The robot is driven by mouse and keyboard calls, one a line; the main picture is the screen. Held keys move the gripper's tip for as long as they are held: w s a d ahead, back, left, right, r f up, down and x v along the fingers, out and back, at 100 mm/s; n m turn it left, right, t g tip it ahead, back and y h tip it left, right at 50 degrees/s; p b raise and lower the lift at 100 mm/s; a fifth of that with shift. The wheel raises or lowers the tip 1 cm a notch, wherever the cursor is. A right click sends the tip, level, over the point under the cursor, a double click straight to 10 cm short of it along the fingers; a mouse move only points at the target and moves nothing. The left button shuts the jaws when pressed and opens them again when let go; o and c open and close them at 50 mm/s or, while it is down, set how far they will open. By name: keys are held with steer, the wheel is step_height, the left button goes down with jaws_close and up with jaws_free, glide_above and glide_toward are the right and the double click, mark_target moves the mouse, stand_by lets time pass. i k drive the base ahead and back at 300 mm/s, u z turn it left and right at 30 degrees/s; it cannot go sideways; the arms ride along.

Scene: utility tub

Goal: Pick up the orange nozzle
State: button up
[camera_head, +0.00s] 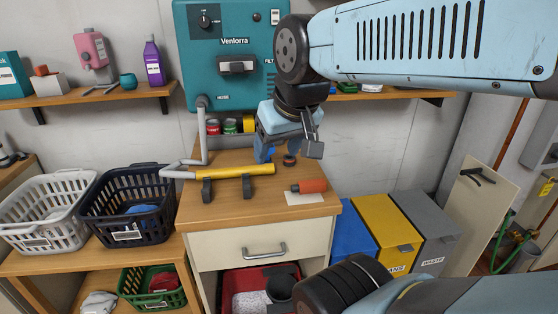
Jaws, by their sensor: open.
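The orange nozzle (313,186) is a short orange-red cylinder with a dark tip at its left end. It lies on its side on a white card (305,198), near the front right of the wooden cabinet top (237,209). My gripper (289,153) is pale blue and dark grey. It hangs above the back of the cabinet top, behind and slightly left of the nozzle in the picture. It is open, with nothing seen held in it, and it is apart from the nozzle.
A yellow wand (236,173) with a grey hose rests on black brackets left of the nozzle. A small dark round thing (289,160) shows below my gripper. Baskets (128,222) stand left, bins (388,232) right. The front middle of the cabinet top is clear.

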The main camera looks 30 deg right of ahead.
mark_target(313, 186)
steer(key=u, duration=0.5)
steer(key=k, duration=1.1)
steer(key=z, duration=1.05)
steer(key=i, duration=1)
